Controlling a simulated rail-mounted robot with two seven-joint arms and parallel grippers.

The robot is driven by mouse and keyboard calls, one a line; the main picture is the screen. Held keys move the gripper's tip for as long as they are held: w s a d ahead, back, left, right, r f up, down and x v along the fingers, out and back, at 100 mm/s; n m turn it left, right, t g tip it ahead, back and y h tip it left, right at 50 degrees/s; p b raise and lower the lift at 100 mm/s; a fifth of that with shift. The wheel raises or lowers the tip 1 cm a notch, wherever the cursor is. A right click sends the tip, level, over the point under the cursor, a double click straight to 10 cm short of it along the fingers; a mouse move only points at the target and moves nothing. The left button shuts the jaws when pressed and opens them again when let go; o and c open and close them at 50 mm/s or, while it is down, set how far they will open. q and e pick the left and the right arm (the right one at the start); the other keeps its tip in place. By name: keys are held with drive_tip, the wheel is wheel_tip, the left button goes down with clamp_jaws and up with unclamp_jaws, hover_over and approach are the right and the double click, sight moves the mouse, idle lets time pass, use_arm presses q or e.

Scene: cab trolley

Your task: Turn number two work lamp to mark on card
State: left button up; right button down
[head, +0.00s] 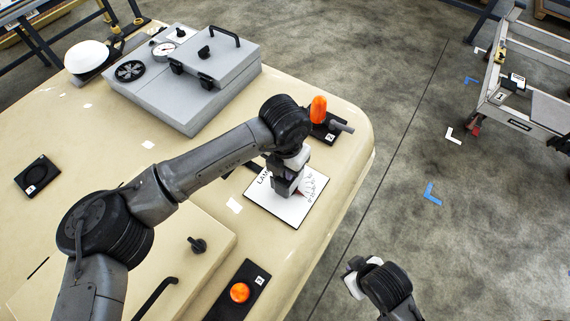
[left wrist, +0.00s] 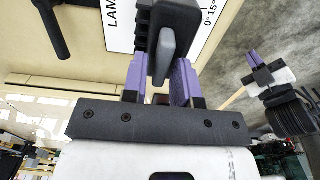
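My left gripper (head: 287,188) is over the card, apart from the orange lamp. Its fingers (left wrist: 160,60) overlap a dark ridged shape and a grey bar, so its opening is unclear. My right gripper (head: 352,280) is off the table's right side.
A second orange piece (head: 240,292) sits on a black base at the front. An empty-looking black base (head: 37,176) lies at left. A grey case (head: 195,80) and white dome (head: 88,57) stand at the back. A trolley (head: 520,115) stands on the floor at right.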

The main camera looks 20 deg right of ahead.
use_arm(q)
clamp_jaws()
drive_tip(key=shift+f+n+b, duration=0.1)
drive_tip(key=shift+n+b, duration=0.25)
drive_tip(key=shift+n, duration=0.15)
drive_tip(key=shift+s+n+b, duration=0.1)
drive_tip(key=shift+n+b, duration=0.25)
drive_tip(key=shift+n, duration=0.65)
drive_tip(key=shift+o, duration=1.2)
unclamp_jaws()
wheel_tip(320, 180, up, 14)
